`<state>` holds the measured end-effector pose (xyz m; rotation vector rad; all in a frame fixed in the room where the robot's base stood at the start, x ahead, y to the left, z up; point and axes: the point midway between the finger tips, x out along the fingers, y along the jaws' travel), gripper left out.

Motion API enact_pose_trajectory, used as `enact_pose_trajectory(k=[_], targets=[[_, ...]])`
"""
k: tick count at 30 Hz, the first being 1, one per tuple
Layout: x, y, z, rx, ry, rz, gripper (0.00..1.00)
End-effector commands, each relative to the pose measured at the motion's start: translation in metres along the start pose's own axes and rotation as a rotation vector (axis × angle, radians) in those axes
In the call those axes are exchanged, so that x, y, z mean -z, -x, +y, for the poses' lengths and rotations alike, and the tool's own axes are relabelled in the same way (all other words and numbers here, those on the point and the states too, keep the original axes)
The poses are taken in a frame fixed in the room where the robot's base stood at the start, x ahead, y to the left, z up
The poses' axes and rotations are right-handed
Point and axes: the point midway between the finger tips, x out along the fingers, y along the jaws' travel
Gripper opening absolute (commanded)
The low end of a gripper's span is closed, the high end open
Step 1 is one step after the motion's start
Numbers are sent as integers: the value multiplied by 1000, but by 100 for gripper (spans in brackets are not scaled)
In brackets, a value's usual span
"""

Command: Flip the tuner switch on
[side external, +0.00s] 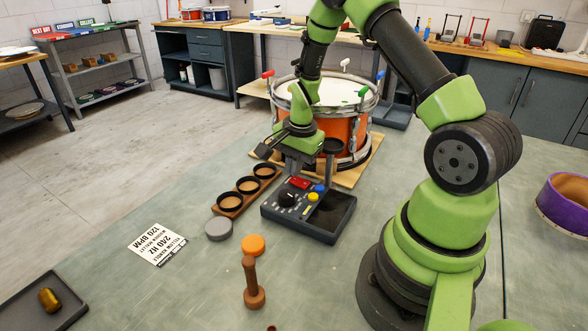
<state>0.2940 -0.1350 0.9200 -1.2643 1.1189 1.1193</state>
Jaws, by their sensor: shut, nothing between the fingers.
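The tuner (283,212) is a dark box on the green bench in front of the orange drum. On its top are a black knob (287,198), a red part (300,183), a blue button (319,188) and yellow buttons (311,197). Which part is the switch, and how it is set, is too small to tell. My gripper (292,170) points down just above the back edge of the tuner, near the red part. It is shut and empty. I cannot tell whether its fingertips touch the tuner.
The orange drum (332,135) stands on a wooden board close behind my gripper. A wooden rack with round cups (231,201) lies left of the tuner.

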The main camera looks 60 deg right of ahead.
Motion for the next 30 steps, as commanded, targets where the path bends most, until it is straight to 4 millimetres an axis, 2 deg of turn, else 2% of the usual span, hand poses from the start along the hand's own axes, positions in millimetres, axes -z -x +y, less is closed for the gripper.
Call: enact_pose_trajectory(k=[6, 18, 30], targets=[[0, -12, 0, 0, -1, 0, 0], [0, -18, -1, 0, 1, 0, 0], [0, -14, 3, 1, 0, 0, 0]])
